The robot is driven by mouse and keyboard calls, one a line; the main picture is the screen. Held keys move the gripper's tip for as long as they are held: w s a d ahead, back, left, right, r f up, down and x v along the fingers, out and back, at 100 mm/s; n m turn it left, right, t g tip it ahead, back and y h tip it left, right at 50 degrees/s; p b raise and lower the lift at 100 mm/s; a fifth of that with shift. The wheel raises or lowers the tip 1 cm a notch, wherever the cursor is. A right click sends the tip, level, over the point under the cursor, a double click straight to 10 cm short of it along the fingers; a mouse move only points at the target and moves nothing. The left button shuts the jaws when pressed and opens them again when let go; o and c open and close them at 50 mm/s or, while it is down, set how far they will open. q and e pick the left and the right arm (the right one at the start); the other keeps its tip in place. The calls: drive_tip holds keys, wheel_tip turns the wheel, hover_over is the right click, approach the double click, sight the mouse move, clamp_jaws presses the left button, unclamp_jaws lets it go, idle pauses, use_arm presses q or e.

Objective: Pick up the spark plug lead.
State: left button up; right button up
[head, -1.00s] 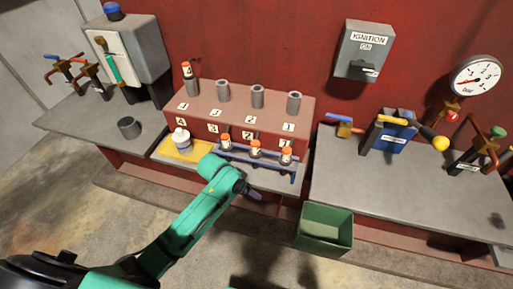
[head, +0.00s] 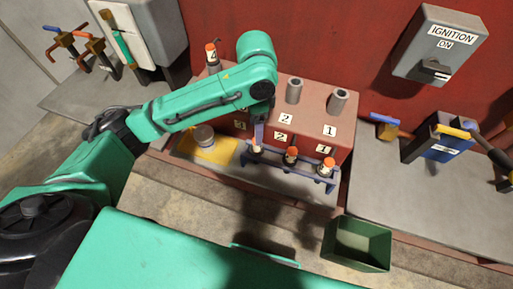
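Three leads with orange tops and pale labelled bodies stand in a blue rack (head: 305,178) at the front of the red engine block: a left one (head: 256,149), a middle one (head: 291,155) and a right one (head: 326,168). Another orange-topped lead (head: 212,55) stands upright on the block's far left. My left gripper (head: 258,138) points down at the left rack lead, its tip at or just above that lead's top. Its fingers are too small and edge-on to tell open from shut. My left forearm hides part of the block. My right gripper is out of view.
Two open grey sockets (head: 294,91) (head: 338,101) stand on the block. A green bin (head: 358,244) stands front right. The ignition box (head: 436,50) hangs on the wall.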

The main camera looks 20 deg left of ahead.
sight(257, 151)
use_arm(q)
drive_tip(key=f, duration=0.2)
drive_tip(key=f+p, duration=0.1)
drive_tip(key=f, duration=0.4)
drive_tip(key=shift+w+p, duration=0.4)
drive_tip(key=shift+f, duration=0.15)
drive_tip(key=shift+c, duration=0.7)
drive_tip(key=shift+d, duration=0.1)
clamp_jaws()
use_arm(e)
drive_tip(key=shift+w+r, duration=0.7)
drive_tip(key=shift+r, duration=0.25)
